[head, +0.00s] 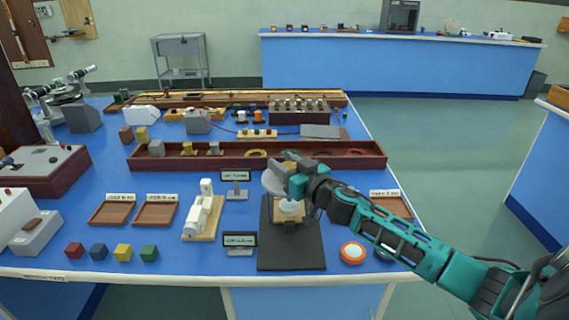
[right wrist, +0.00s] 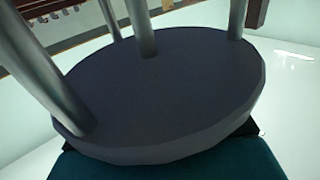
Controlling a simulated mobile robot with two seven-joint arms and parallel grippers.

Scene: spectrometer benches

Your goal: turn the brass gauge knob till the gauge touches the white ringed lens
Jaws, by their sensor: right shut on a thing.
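My right gripper (head: 290,180) is over the dark stand plate (head: 291,253) near the bench's front edge. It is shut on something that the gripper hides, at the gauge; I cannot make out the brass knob. A pale grey rounded part of the gauge (head: 272,184) shows beside the gripper. A white round piece (head: 290,207), perhaps the white ringed lens, shows below; whether the gauge touches it I cannot tell. In the right wrist view, a dark grey disc (right wrist: 165,90) with several steel rods fills the picture, above a teal part of my gripper. My left gripper is out of view.
An orange-ringed disc (head: 352,253) and a partly hidden blue-ringed disc (head: 384,252) lie right of the plate. A small display (head: 240,239) and a white instrument (head: 204,212) stand left. A long red-brown tray (head: 341,164) lies behind.

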